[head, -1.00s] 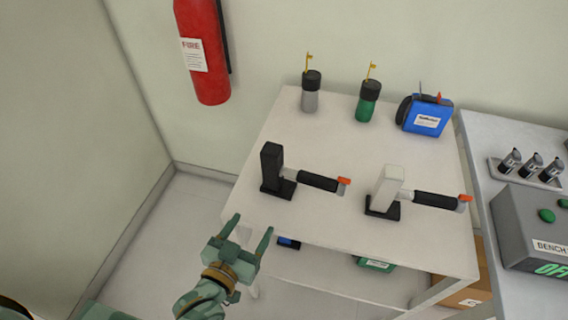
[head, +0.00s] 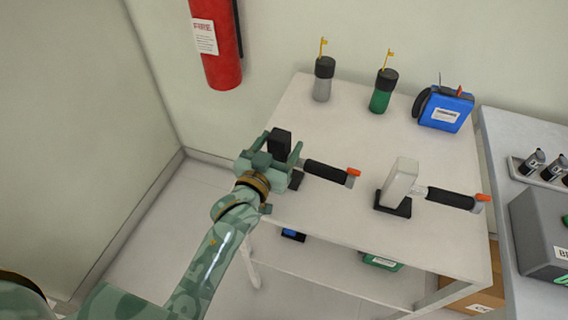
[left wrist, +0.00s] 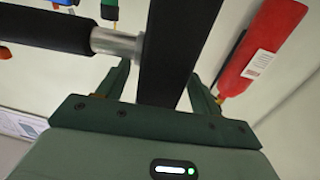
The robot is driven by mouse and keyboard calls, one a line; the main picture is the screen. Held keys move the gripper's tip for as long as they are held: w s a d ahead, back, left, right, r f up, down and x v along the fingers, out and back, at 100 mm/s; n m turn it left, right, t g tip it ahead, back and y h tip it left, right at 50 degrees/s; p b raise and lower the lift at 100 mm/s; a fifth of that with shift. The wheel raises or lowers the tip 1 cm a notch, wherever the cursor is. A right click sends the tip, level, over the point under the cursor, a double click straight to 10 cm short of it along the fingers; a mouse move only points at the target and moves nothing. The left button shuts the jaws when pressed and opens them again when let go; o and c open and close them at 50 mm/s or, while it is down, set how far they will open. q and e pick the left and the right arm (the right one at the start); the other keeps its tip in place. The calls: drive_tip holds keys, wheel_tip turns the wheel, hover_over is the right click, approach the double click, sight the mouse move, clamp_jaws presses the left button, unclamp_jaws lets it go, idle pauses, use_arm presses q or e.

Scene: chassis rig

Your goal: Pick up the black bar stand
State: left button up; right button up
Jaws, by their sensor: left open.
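The black bar stand (head: 280,143) stands upright on the white table, with a black grip bar and orange tip reaching out to the right. My left gripper (head: 275,150) is open, with its fingers on either side of the black upright. In the left wrist view the black upright (left wrist: 178,50) rises between the two open fingers (left wrist: 160,88). Part of the stand's base is hidden behind my gripper. My right gripper is not in view.
A similar white bar stand (head: 402,180) stands to the right. A grey bottle (head: 322,82), a green bottle (head: 383,92) and a blue case (head: 446,110) stand at the back. A red fire extinguisher (head: 215,45) hangs on the wall at upper left.

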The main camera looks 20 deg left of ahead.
use_arm(q)
drive_tip(key=shift+w+d+f, duration=0.1)
drive_tip(key=shift+w+d, duration=0.1)
drive_tip(key=shift+w, duration=0.8)
clamp_jaws()
drive_tip(key=shift+r, duration=0.2)
